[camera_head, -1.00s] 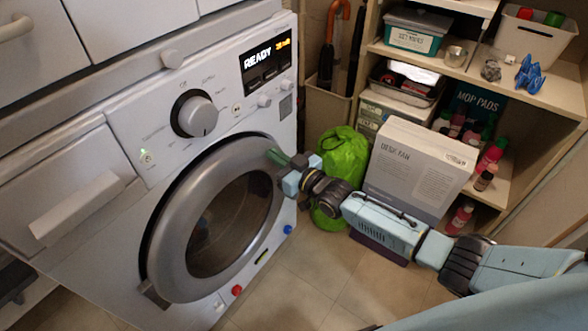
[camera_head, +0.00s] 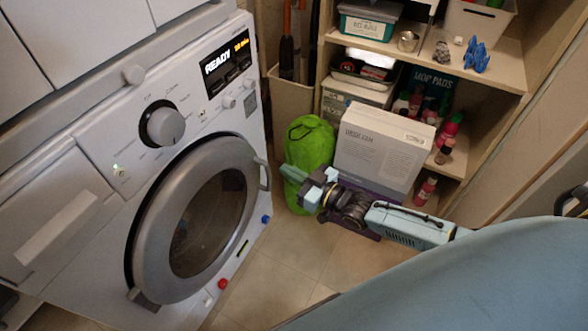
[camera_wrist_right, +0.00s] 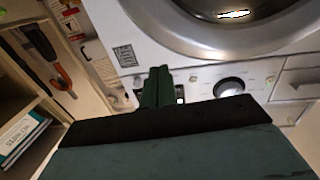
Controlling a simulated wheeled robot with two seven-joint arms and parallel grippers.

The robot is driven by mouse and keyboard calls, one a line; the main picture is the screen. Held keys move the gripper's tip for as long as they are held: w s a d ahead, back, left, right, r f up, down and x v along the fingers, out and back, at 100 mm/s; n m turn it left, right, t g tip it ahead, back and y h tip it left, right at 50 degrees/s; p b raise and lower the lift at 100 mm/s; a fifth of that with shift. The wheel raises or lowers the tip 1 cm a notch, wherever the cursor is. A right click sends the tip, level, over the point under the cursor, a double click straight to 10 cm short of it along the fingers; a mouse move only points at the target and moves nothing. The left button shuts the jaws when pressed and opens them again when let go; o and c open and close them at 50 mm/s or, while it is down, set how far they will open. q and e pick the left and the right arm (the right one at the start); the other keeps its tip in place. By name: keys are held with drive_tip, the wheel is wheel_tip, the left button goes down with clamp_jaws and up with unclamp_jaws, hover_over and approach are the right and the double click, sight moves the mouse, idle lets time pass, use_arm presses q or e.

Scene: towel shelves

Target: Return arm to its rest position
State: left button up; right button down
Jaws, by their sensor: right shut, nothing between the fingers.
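My right gripper (camera_head: 290,172) is in front of the green bag, just right of the washing machine's door (camera_head: 197,222). Its fingers are together with nothing between them. In the right wrist view the green fingers (camera_wrist_right: 158,88) point at the front of the washing machine, with its door at the top of the picture. The door looks closed, and its handle (camera_head: 263,173) lies close to my fingertips; a small gap seems to part them. My left gripper is not in view.
The washing machine (camera_head: 100,160) fills the left side; its display reads READY. A green bag (camera_head: 310,142) and a large white box (camera_head: 378,150) stand behind my right arm. Shelves (camera_head: 480,68) with bins and bottles rise at the back right. Floor (camera_head: 285,245) is clear in front.

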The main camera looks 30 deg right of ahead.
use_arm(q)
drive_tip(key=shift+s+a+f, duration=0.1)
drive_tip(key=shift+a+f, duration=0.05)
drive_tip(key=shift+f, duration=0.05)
use_arm(e)
drive_tip(key=shift+s+d, duration=0.25)
drive_tip(key=shift+s, duration=0.15)
